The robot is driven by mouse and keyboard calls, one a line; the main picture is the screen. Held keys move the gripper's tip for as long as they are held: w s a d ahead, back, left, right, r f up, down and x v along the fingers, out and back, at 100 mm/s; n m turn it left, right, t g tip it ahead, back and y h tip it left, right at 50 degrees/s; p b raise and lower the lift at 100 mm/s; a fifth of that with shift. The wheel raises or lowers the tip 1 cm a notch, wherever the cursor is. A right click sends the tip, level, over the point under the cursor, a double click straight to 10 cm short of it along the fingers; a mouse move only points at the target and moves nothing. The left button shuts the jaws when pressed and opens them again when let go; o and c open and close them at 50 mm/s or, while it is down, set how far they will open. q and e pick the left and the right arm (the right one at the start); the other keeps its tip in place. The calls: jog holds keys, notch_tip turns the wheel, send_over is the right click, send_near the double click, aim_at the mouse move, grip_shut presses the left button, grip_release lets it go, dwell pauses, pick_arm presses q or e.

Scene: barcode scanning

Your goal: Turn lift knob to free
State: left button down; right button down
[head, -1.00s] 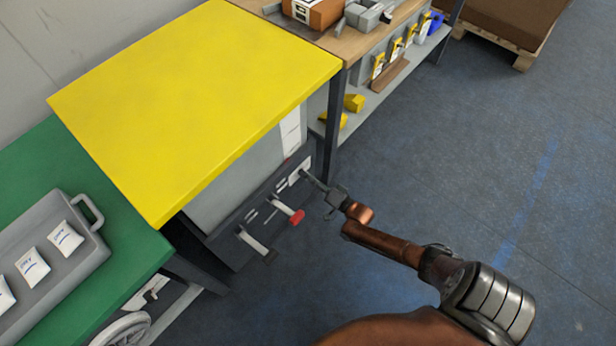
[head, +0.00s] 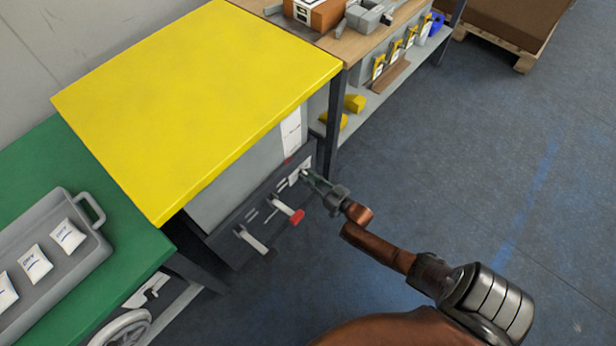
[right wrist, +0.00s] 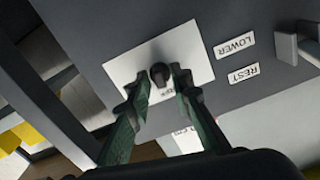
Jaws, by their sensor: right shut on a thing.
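The lift knob (right wrist: 160,73) is a small dark knob on a white plate (right wrist: 190,52) fixed to the dark panel. My right gripper (right wrist: 162,80) has a finger on each side of the knob and is shut on it. In the head view my right gripper (head: 309,177) reaches the panel's right end, at the white plate (head: 294,178); the knob is too small to make out there. The lettering on the plate is mostly covered by the fingers. My left gripper is not in view.
A lever with a red tip (head: 297,216) and one with a dark tip (head: 270,254) stick out left of my gripper. Labels LOWER (right wrist: 235,45) and REST (right wrist: 243,73) are beside the plate. The yellow top (head: 195,105) overhangs. Floor at right is clear.

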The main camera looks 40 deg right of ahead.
jog(key=shift+s+f+n, duration=0.1)
jog(key=shift+f+n, duration=0.05)
jog(key=shift+n, duration=0.85)
jog(key=c, duration=2)
grip_release()
jog(key=shift+c, duration=0.2)
jog(key=s+d, duration=0.1)
jog(key=s, duration=1.1)
